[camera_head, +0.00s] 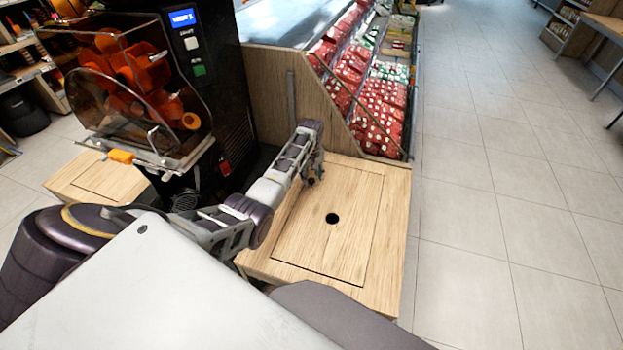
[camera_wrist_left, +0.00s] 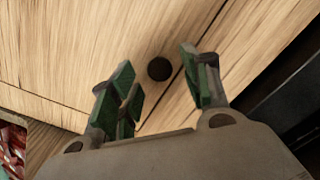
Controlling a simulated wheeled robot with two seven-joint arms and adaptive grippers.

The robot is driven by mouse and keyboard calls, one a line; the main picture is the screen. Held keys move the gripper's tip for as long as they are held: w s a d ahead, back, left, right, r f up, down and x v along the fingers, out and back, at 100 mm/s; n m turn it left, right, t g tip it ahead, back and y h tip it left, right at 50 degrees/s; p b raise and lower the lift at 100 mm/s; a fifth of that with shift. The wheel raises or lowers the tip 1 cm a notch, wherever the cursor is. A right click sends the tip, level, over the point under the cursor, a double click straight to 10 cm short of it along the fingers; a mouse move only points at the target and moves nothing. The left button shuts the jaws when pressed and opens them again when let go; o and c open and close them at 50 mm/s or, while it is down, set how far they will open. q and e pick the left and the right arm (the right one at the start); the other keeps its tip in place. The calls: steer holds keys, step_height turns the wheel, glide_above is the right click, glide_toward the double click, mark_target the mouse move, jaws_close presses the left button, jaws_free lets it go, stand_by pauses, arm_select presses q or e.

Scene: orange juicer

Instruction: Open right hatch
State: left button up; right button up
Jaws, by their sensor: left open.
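The right hatch (camera_head: 350,205) is a square light-wood panel, lying flat and closed in the wooden counter top to the right of the juicer. The gap between fingertips and wood is hard to judge. My right gripper is not in view.
The orange juicer (camera_head: 150,85), with oranges behind a clear cover, stands at the left. A second wooden hatch panel (camera_head: 105,178) is at its lower left. A shelf of red-packed goods (camera_head: 375,100) borders the counter's far side. Open tiled floor (camera_head: 490,220) lies right.

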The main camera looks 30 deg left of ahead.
arm_select(q)
steer(key=shift+f, duration=0.7)
jaws_close()
